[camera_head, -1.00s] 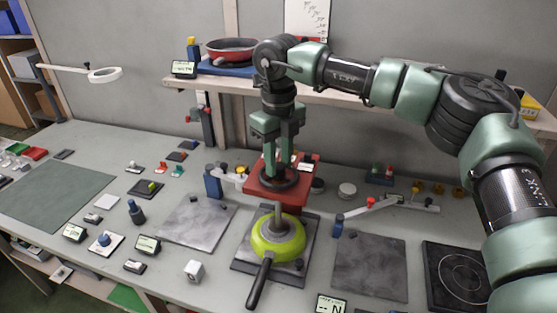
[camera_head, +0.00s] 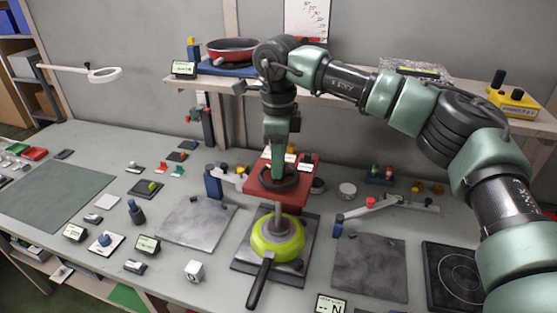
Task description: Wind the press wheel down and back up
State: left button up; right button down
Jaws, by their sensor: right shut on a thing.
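The press (camera_head: 310,172) is a red block at the back middle of the bench, with a dark round wheel (camera_head: 277,188) on it. My right gripper (camera_head: 279,172) comes down from above and is shut on the wheel, seen nearly edge-on. The fingers hide part of the wheel, and their exact contact is too small to make out. A lime-green pan (camera_head: 277,249) with a black handle sits on a dark plate (camera_head: 246,260) in front of the press, with a grey upright rod over its middle. My left gripper is out of view.
Grey metal plates lie left (camera_head: 196,222) and right (camera_head: 369,268) of the pan. A jointed arm with a red knob (camera_head: 370,201) stands right of the press. A red pan (camera_head: 232,49) rests on the shelf behind. The green mat (camera_head: 55,200) is bare.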

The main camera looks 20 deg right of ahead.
jog(key=n, duration=0.6)
jog(key=shift+r, duration=0.1)
jog(key=n, duration=0.6)
jog(key=shift+n+p, duration=0.4)
jog(key=n, duration=1.1)
jog(key=shift+n+p, duration=0.3)
jog(key=c, duration=1.1)
grip_release()
jog(key=shift+o, duration=0.2)
